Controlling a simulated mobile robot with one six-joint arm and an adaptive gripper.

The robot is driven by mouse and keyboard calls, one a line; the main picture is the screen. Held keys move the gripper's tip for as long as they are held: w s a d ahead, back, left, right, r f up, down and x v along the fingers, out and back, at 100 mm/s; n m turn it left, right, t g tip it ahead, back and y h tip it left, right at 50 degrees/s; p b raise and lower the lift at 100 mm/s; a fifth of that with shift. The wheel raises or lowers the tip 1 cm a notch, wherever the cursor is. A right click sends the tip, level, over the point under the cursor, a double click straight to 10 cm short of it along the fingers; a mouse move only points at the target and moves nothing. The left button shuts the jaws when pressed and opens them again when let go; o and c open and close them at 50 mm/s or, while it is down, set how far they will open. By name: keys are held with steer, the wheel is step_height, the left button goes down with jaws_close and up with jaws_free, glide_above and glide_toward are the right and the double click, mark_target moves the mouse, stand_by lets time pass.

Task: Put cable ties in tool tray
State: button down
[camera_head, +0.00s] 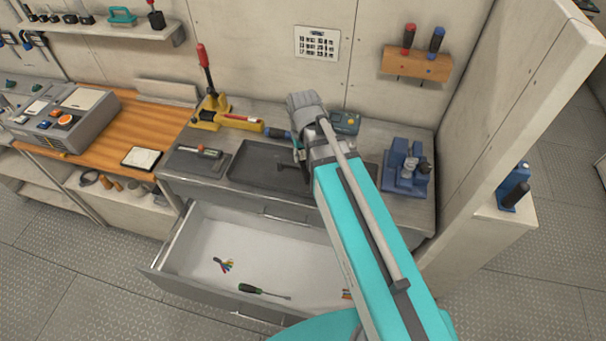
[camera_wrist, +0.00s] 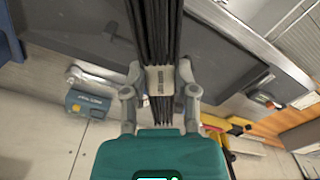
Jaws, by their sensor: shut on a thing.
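A bundle of black cable ties (camera_wrist: 155,30) with a pale band around it fills the upper middle of the wrist view. My gripper (camera_wrist: 161,80) is shut on the bundle at the band, with one finger on each side. The tool tray (camera_head: 252,172) is a dark, shallow tray on the grey worktop, and its dark surface (camera_wrist: 85,30) shows behind the ties in the wrist view. The ties are over the tray; I cannot tell whether they touch it. In the head view my arm hides the tray's right part and most of the gripper.
An open drawer (camera_head: 200,233) below holds colourful pieces and a green screwdriver (camera_head: 253,289). A yellow tool with a red handle (camera_head: 212,110) stands behind the tray. A blue device (camera_head: 405,170) stands right, a small teal box (camera_head: 346,122) behind, and a flat grey piece (camera_head: 197,163) left.

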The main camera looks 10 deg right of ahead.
steer(key=w+n, duration=0.1)
steer(key=n, duration=0.1)
steer(key=n+b, duration=0.1)
steer(key=n, duration=0.1)
steer(key=w+f+n, duration=0.1)
steer(key=shift+w+d+f+n, duration=0.1)
steer(key=shift+w+d+n, duration=0.2)
steer(key=shift+n, duration=0.1)
steer(key=n, duration=0.2)
steer(key=w+n+b, duration=0.1)
steer(key=n, duration=0.1)
steer(key=w+f+n, duration=0.1)
steer(key=n, duration=0.1)
steer(key=shift+w+d, duration=0.2)
steer(key=shift+w, duration=0.05)
steer(key=b, duration=0.9)
glide_above(276, 159)
step_height(276, 159, down, 9)
steer(key=shift+f, duration=0.1)
